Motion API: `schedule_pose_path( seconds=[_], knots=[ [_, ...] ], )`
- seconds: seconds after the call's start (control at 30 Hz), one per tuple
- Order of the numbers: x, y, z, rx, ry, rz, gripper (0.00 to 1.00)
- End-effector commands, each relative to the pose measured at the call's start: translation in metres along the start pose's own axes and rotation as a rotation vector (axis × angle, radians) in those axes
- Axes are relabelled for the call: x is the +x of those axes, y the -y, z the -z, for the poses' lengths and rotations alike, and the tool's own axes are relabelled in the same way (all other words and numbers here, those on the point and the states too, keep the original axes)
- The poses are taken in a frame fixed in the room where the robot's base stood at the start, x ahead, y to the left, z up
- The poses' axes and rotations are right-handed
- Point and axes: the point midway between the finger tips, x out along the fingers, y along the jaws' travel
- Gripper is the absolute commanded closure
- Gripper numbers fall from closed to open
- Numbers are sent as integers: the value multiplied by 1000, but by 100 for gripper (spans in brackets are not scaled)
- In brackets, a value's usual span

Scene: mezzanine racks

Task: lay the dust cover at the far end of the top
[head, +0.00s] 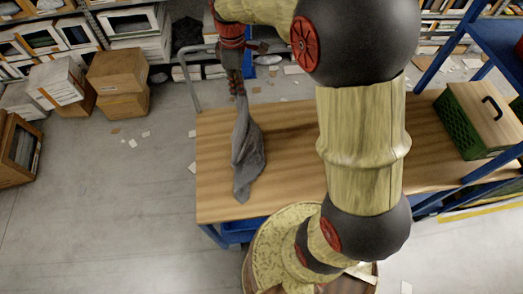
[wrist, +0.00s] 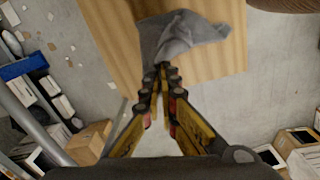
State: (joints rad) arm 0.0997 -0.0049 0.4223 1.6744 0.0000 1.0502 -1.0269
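The dust cover is a grey cloth (head: 247,150) that hangs bunched from my gripper (head: 239,88) over the left end of the wooden bench top (head: 290,140). Its lower end comes down at or just above the wood; I cannot tell if it touches. In the wrist view the fingertips of my gripper (wrist: 161,75) are together at the near edge of the grey cloth (wrist: 185,38), which spreads out beyond them above the wooden top (wrist: 115,40). My arm hides part of the middle of the top in the head view.
A green crate (head: 465,135) with a wooden board stands at the right end of the top, beside blue rack posts (head: 455,45). Cardboard boxes (head: 118,75) and shelves lie to the left. A grey rail (head: 188,80) stands near the top's back left corner.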

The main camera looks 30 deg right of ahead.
Motion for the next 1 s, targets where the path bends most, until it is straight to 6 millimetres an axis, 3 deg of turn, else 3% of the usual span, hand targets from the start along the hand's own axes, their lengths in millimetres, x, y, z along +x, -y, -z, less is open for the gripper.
schedule_pose_path(
  seconds=[0.03,0.1,1.0],
  knots=[
    [-19,0,-3,-35,-2,-3,100],
    [-35,0,-6,-90,-2,-3,100],
    [-240,19,-57,-786,0,-4,100]
  ],
)
